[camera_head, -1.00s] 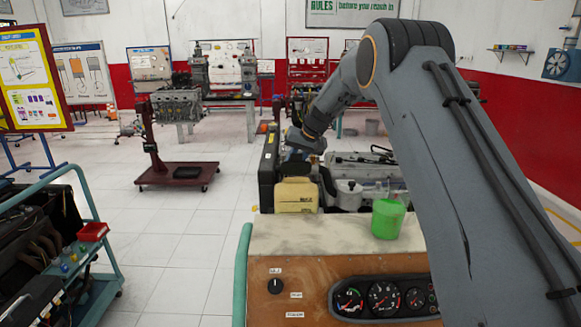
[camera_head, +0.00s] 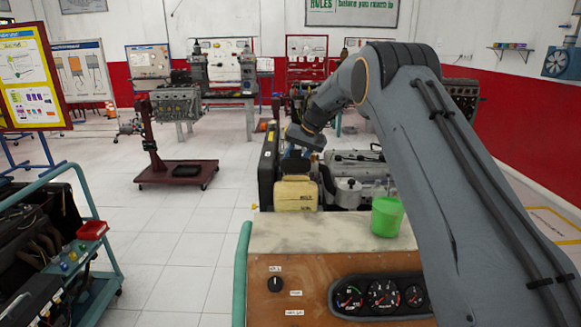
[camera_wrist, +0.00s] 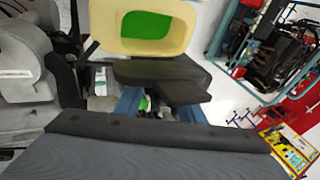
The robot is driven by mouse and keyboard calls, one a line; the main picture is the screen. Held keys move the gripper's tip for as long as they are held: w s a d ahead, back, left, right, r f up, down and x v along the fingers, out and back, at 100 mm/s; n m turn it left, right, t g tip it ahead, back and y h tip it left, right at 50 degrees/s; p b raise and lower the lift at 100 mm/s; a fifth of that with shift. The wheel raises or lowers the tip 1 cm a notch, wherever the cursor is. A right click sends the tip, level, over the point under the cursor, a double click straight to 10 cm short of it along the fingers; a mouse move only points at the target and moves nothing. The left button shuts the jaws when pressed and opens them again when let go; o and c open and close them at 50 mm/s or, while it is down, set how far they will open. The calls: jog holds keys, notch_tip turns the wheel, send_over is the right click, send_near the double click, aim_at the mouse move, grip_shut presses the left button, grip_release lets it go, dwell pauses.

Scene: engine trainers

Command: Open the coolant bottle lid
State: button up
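The pale yellow coolant bottle (camera_head: 296,195) stands upright behind the control panel in the head view. In the wrist view, a pale yellow rim (camera_wrist: 96,22) surrounds a green area, apparently the bottle seen from above. A black shape (camera_wrist: 165,72) lies just below that rim. My wrist is above the bottle in the head view.
A green cup (camera_head: 387,217) stands on the panel top, right of the bottle. A black radiator (camera_head: 268,165) stands close on the bottle's left, and engine parts (camera_head: 355,170) lie to its right. Open tiled floor lies left of the bench.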

aim_at(296, 159)
jog(key=v, duration=0.7)
jog(key=shift+r, duration=0.35)
jog(key=shift+s+d, duration=0.1)
jog(key=shift+d, duration=0.05)
